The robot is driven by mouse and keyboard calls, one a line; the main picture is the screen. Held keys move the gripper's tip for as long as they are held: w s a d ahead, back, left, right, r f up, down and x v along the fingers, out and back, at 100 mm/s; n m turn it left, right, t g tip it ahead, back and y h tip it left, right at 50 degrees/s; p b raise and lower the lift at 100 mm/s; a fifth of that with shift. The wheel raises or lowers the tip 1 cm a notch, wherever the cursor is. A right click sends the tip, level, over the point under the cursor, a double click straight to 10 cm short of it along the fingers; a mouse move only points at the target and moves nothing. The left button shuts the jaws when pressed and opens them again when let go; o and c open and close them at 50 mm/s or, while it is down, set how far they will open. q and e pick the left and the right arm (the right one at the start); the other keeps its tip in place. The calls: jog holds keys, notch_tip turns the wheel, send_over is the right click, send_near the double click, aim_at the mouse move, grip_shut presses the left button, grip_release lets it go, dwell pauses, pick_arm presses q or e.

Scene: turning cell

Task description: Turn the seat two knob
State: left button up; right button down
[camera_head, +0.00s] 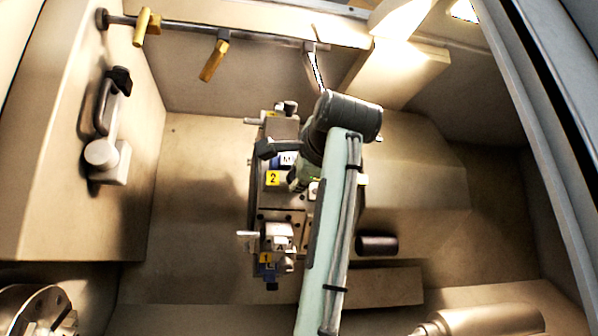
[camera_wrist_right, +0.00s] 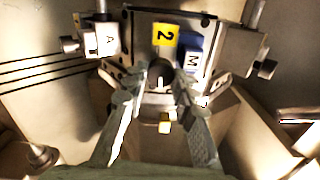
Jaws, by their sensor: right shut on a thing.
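Seat two carries a yellow "2" plate (camera_head: 272,178), seen in the head view on the upright fixture in the middle of the cell. The plate also shows in the right wrist view (camera_wrist_right: 166,35). Below it there, the dark round seat two knob (camera_wrist_right: 160,68) sits between the fingertips of my right gripper (camera_wrist_right: 161,82), which is shut on it. In the head view my right arm and wrist cover the knob and most of the right gripper (camera_head: 298,182). My left gripper is in neither view.
A blue block marked M (camera_wrist_right: 193,58) is close beside the right finger. A block marked A (camera_wrist_right: 100,42) stands on the left. Below seat two is a yellow "1" plate (camera_head: 265,258). A rail with yellow-handled tools (camera_head: 214,60) crosses the back wall. A dark cylinder (camera_head: 377,245) lies to the right.

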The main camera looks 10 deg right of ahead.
jog(key=shift+m, duration=0.6)
jog(key=c, duration=1.2)
grip_release()
jog(key=shift+s, duration=0.1)
jog(key=s, duration=1.2)
jog(key=shift+w, duration=0.1)
